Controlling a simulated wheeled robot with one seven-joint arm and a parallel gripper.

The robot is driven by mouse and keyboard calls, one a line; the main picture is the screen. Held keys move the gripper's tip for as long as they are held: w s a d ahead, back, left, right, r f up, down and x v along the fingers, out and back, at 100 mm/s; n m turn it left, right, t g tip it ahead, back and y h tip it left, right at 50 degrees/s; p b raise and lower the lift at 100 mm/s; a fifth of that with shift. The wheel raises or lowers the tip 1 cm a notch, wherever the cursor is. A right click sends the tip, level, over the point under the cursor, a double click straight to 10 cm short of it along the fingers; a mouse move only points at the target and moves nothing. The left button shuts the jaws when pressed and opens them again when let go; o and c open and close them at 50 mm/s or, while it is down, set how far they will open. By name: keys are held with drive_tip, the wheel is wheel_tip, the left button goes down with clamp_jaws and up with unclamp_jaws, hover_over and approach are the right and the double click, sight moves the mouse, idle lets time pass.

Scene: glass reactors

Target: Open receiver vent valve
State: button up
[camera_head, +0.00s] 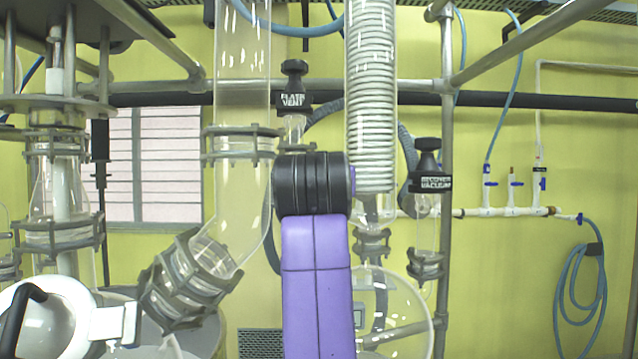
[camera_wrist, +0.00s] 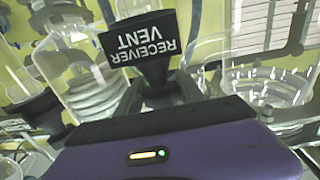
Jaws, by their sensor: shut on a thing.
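The receiver vent valve shows in the wrist view as a black label plate (camera_wrist: 138,42) reading RECEIVER VENT upside down, with a dark tapered stem below it. My gripper (camera_wrist: 160,92) is shut on this valve just under the label, one grey finger on each side. The grip itself is partly hidden by the purple gripper body. In the head view my purple arm link and black joint stand in the middle and hide the gripper and the receiver vent valve.
The flask vent valve (camera_head: 293,88) stands behind my arm, and the receiver vacuum valve (camera_head: 428,168) is to its right. A glass coil condenser (camera_head: 371,100), a wide glass tube (camera_head: 241,110) and a round glass vessel (camera_head: 400,310) are close around the arm. Metal rails (camera_head: 447,200) frame the setup.

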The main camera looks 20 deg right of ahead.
drive_tip(key=n+y, duration=0.2)
drive_tip(key=y, duration=0.2)
drive_tip(key=shift+d+r+n+t, duration=0.1)
drive_tip(key=shift+n+t, duration=0.2)
drive_tip(key=shift+t, duration=0.1)
drive_tip(key=shift+n+y+p, duration=0.55)
drive_tip(key=shift+n+y, duration=1.25)
drive_tip(key=shift+y, duration=1)
drive_tip(key=shift+a+y, duration=0.2)
drive_tip(key=shift+y, duration=0.1)
drive_tip(key=o, duration=1.1)
drive_tip(key=shift+b+v, duration=1.05)
drive_tip(key=shift+v, duration=2.85)
